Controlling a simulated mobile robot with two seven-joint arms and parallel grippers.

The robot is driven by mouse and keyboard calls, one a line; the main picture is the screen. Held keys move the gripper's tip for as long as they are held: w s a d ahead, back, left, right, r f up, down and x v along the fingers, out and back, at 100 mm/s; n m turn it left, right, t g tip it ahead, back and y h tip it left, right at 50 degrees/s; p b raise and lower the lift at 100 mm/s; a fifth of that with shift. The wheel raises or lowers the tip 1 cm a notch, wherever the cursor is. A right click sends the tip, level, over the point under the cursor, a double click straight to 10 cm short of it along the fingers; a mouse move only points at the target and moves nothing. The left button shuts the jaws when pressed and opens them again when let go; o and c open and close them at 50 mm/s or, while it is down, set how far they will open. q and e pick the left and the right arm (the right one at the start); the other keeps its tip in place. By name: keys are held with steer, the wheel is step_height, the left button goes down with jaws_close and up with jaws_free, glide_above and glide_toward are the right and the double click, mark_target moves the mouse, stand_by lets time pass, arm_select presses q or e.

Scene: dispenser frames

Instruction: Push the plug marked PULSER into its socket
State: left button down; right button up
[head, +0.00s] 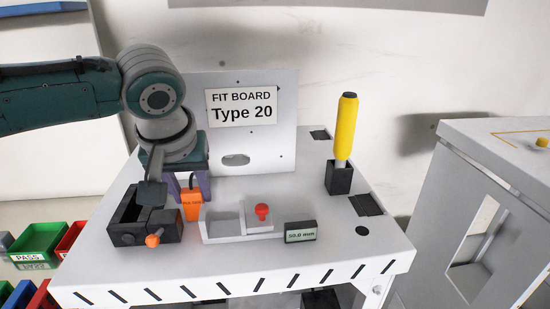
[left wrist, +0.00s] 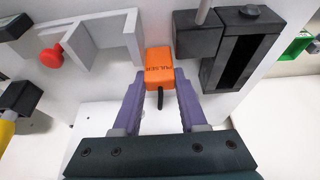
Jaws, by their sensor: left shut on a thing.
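The orange plug (left wrist: 159,66) marked PULSER sits between the purple fingers of my left gripper (left wrist: 156,84) in the left wrist view, with a short black cable on the near side. In the head view the plug (head: 191,208) is low over the white board, just right of a black block fixture (head: 168,230). My left gripper (head: 190,186) is shut on it from behind. The plug's far end is hidden in the left wrist view. I cannot clearly make out the socket, or tell whether the plug touches one. My right gripper is not in view.
A white stepped holder (head: 228,234) with a red knob (head: 262,210) stands to the right, beside a small display (head: 300,232). A yellow-handled tool (head: 345,125) stands upright farther right. Coloured bins (head: 40,240) lie at left.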

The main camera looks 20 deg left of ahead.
arm_select(q)
steer(key=shift+f, duration=0.2)
steer(key=shift+c, duration=2.2)
jaws_free()
